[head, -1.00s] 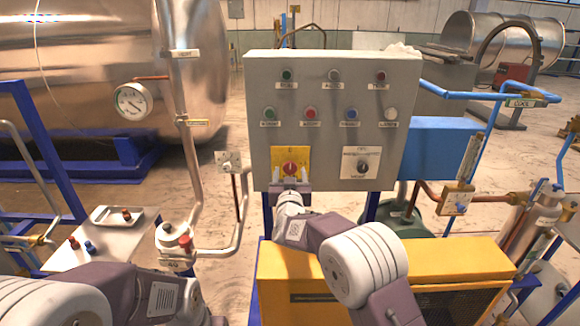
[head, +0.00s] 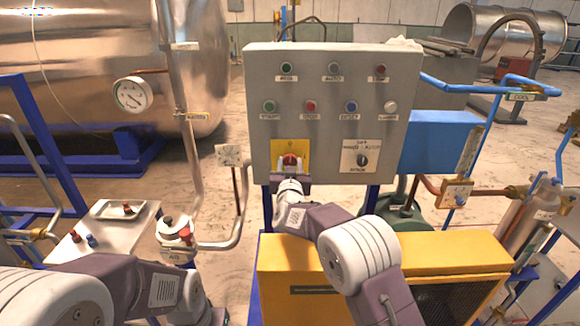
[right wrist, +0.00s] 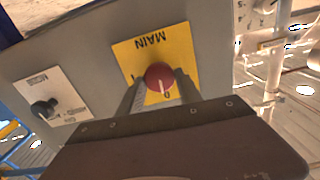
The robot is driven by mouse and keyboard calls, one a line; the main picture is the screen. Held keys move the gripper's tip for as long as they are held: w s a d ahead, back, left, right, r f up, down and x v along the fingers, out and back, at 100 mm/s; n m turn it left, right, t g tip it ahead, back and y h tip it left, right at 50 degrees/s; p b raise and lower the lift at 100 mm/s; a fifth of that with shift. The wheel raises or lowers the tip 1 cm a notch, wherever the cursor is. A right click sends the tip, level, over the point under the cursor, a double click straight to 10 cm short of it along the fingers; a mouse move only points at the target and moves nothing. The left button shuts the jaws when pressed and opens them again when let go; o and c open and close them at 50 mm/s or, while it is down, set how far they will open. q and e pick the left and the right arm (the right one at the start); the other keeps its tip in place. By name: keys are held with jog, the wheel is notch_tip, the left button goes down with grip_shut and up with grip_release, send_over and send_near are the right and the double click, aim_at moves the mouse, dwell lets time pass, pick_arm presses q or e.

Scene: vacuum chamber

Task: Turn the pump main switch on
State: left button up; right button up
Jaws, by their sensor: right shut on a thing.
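The pump main switch is a red knob (right wrist: 160,78) on a yellow plate (right wrist: 135,62) marked MAIN. It also shows low on the grey control panel in the head view, as a red knob (head: 289,160). My right gripper (right wrist: 160,88) is at the knob, one finger on each side, shut on it. The white mark on the knob points roughly at the 0 of the plate. In the head view my right gripper (head: 290,172) partly covers the plate. My left arm enters at the lower left; its gripper is out of view.
Right of the main switch is a black selector knob (head: 362,160) on a white plate. Several buttons sit above on the grey panel (head: 330,85). A yellow housing (head: 450,255) stands below. A pipe with a valve (head: 178,235) is to the left.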

jog(key=m+b, duration=0.3)
jog(key=shift+d+f, duration=0.1)
jog(key=shift+f, duration=0.1)
jog(key=m+b, duration=0.4)
jog(key=m, duration=0.1)
jog(key=shift+m+b, duration=0.3)
jog(key=shift+b, duration=0.05)
jog(key=m+b, duration=0.3)
jog(key=m, duration=0.1)
jog(key=shift+d, duration=0.1)
jog(key=shift+f+m+b, duration=0.1)
jog(key=shift+m+b, duration=1)
jog(key=shift+m, duration=1.2)
jog(key=o, duration=1.3)
jog(key=shift+o, duration=0.2)
jog(key=shift+s+d, duration=0.1)
